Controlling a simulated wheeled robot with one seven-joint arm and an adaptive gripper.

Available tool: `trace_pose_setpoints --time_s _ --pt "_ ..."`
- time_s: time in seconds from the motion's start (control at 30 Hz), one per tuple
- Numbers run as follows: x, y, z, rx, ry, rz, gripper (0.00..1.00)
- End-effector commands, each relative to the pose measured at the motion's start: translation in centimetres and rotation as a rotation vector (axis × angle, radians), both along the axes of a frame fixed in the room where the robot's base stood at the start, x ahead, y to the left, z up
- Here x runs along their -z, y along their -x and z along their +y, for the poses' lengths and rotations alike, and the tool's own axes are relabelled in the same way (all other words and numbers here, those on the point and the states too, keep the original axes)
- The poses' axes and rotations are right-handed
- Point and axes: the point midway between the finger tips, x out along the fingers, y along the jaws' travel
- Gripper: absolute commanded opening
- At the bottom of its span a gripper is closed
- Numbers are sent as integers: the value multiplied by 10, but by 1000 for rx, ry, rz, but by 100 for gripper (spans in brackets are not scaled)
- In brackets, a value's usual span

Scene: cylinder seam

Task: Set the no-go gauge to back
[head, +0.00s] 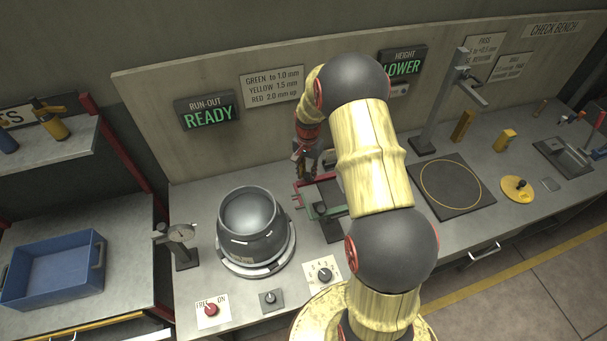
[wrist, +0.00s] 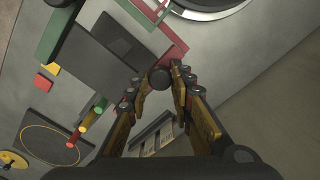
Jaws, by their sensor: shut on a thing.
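The red fork-shaped gauge (head: 298,196), which I take for the no-go gauge, lies beside a dark block on the bench, right of the grey cylinder (head: 252,222). It also shows at the top of the wrist view (wrist: 176,48). A green gauge (head: 312,212) is on the near side of the block. My gripper (head: 303,157) is over the far side of this fixture, partly behind my arm. In the wrist view my gripper (wrist: 158,80) is shut on a dark round knob (wrist: 158,77). How the knob joins the red gauge is hidden.
The cylinder rests on a round pale base (head: 255,268). A dial panel (head: 323,272) and switch panels are at the front edge. A back panel reads RUN-OUT READY (head: 208,112) and HEIGHT LOWER (head: 402,64). A stand (head: 428,135) and dark mat (head: 446,202) are right.

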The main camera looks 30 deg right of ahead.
Motion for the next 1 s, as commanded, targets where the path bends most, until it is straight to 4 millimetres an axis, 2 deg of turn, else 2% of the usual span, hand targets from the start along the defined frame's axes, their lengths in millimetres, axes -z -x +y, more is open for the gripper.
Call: trace_pose_setpoints --time_s 0.37,0.67,0.83,1.0 --pt "0 0 -2 1 2 0 42" --pt "-2 0 -1 1 2 -1 42" --pt "-18 -1 -2 1 2 -2 42" --pt "-52 -1 -2 1 3 -4 42"
